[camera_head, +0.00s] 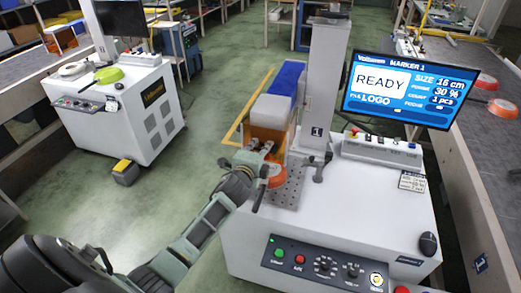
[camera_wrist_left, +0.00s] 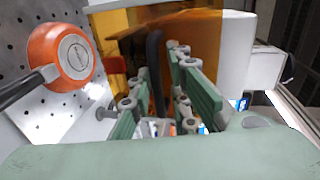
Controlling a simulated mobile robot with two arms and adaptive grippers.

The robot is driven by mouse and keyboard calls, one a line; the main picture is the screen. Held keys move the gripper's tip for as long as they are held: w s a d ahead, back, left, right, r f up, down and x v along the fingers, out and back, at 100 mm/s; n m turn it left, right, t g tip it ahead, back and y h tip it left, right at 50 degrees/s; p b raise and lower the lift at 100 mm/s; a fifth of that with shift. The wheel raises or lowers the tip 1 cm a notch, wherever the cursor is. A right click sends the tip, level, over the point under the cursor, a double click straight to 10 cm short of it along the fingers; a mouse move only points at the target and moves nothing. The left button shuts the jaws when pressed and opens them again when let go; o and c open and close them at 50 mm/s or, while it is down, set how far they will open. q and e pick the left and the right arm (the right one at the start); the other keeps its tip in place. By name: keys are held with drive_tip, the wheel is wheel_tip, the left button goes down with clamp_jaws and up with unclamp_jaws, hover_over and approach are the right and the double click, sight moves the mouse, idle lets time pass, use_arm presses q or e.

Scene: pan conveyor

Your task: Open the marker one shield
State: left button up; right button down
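The marker one machine (camera_head: 330,205) is the white cabinet whose screen (camera_head: 400,90) reads "MARKER 1" and "READY". Its shield is an orange see-through panel (camera_wrist_left: 190,30), which also shows in the head view (camera_head: 262,138) under a white housing. A dark upright handle bar (camera_wrist_left: 155,75) is in front of the panel. My left gripper (camera_wrist_left: 160,85) has its fingers apart, one on each side of the bar; firm contact does not show. An orange pan (camera_head: 274,180) lies on the perforated plate and shows upside down in the wrist view (camera_wrist_left: 72,55). My right gripper is not in view.
A button panel (camera_head: 325,265) is on the machine's front, and a mouse (camera_head: 428,244) lies at its right edge. Another white machine (camera_head: 125,105) stands at the left. A conveyor with pans (camera_head: 503,108) runs along the right. The green floor between the machines is mostly clear.

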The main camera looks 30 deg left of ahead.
use_arm(q)
drive_tip(key=shift+f, duration=0.1)
drive_tip(key=v, duration=1.2)
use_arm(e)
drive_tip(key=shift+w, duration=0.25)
